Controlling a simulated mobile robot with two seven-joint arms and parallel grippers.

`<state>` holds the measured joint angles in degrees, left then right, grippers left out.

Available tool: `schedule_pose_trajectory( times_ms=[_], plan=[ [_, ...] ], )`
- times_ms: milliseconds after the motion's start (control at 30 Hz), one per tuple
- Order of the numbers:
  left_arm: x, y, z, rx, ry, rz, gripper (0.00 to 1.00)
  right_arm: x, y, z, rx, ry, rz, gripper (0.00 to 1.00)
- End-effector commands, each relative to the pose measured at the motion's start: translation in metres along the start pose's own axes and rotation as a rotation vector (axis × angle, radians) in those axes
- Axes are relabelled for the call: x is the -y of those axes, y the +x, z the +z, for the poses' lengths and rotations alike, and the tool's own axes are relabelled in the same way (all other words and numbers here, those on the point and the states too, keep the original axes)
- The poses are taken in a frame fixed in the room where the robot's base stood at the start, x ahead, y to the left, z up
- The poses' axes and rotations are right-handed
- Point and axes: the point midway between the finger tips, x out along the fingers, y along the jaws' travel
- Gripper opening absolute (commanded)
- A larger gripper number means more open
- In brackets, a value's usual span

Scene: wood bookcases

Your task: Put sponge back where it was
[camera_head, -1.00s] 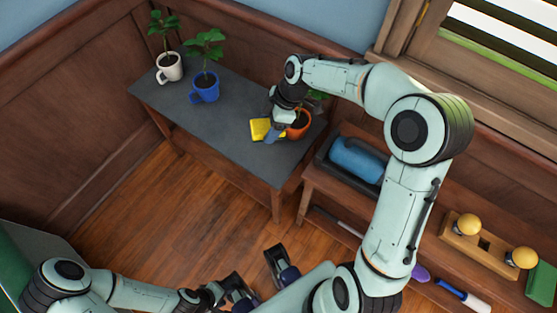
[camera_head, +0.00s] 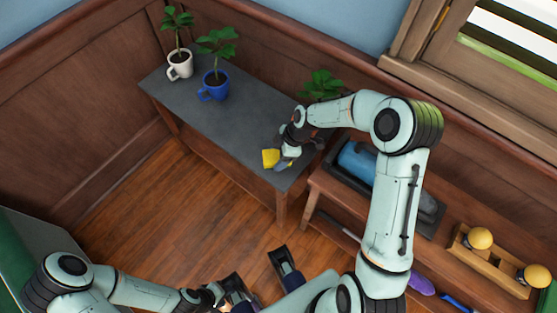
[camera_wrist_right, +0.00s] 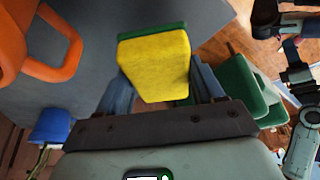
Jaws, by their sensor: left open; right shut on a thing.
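The yellow sponge (camera_head: 270,158) with a green side is in my right gripper (camera_head: 283,161), near the front right edge of the grey tabletop (camera_head: 237,125). In the right wrist view the sponge (camera_wrist_right: 155,68) sits between the two fingers (camera_wrist_right: 160,92), its green side facing away. I cannot tell from the head view how high it is above the tabletop. My left gripper (camera_head: 259,273) is open and empty, low in front of the table and over the floor.
A white mug (camera_head: 180,66) and a blue mug (camera_head: 213,86) with plants stand at the table's far left. An orange mug (camera_wrist_right: 40,45) is beside the sponge; its plant (camera_head: 322,85) shows behind my right arm.

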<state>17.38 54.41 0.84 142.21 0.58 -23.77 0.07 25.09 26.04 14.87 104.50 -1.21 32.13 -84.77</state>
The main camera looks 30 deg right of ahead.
Motion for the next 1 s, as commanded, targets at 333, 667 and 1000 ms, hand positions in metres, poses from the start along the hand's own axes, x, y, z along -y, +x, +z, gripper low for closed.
schedule_pose_trajectory(
  times_ms=[333, 667, 1000],
  plan=[
    [0.000, 0.004, -0.002, -0.006, 0.001, 0.002, 0.43, 0.000, 0.035, 0.014, 0.000, 0.001, -0.001, 0.39],
    [0.001, 0.006, -0.004, -0.010, 0.001, 0.002, 0.43, 0.001, 0.037, 0.015, 0.000, 0.001, -0.001, 0.80],
    [0.001, 0.005, -0.003, -0.009, 0.001, 0.002, 0.43, 0.001, 0.036, 0.015, 0.000, 0.001, -0.002, 0.93]
  ],
)
